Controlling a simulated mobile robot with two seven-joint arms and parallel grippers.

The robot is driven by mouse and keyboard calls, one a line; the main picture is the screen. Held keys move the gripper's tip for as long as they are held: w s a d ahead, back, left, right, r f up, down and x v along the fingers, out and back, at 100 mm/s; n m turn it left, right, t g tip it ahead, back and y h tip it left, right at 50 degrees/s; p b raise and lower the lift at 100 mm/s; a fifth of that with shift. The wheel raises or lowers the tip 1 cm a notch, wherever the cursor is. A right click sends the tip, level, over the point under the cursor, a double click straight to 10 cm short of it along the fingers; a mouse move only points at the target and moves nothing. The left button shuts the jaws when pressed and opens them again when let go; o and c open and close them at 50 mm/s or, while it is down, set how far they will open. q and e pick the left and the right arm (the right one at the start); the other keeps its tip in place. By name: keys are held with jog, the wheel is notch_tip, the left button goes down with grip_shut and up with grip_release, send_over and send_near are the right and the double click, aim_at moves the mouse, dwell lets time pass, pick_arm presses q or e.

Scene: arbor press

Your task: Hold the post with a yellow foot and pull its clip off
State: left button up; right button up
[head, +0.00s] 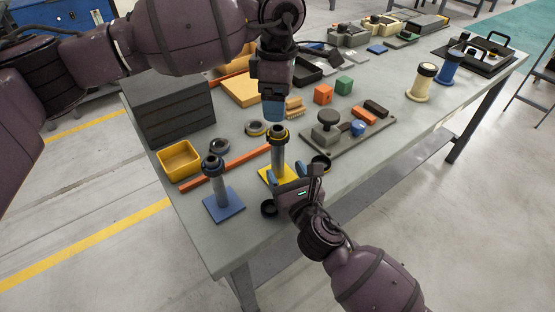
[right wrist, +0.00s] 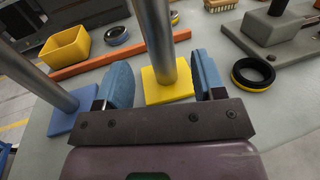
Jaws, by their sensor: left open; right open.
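The post with a yellow foot (head: 278,158) stands upright near the table's front edge. Its clip (head: 278,132), a dark ring with yellow, sits around the post's top. My left gripper (head: 273,118) points down just above the clip, open and apparently empty. My right gripper (head: 287,172) is low at the front of the post. In the right wrist view, the post (right wrist: 157,40) stands between its open blue fingers, with gaps showing. The yellow foot (right wrist: 165,84) lies flat on the table; the clip is out of that view.
A post with a blue foot (head: 224,205) and its own dark clip stands to the left. An orange bar (head: 235,166) lies behind. A yellow bin (head: 179,160), loose rings (head: 256,128) and a grey plate with a knob (head: 327,119) are close by.

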jog(key=shift+x, duration=3.55)
grip_shut()
pick_arm(q)
jog(key=shift+o, duration=0.9)
jog(key=shift+a+f, duration=0.1)
jog(key=shift+f, duration=0.1)
jog(key=a+h, duration=0.1)
jog(key=a, duration=0.2)
jog(key=m+g+h, duration=0.1)
jog(key=m+h, duration=0.1)
jog(key=h, duration=0.1)
send_near(275, 128)
jog(key=x, duration=1)
jog(key=shift+d+f, duration=0.15)
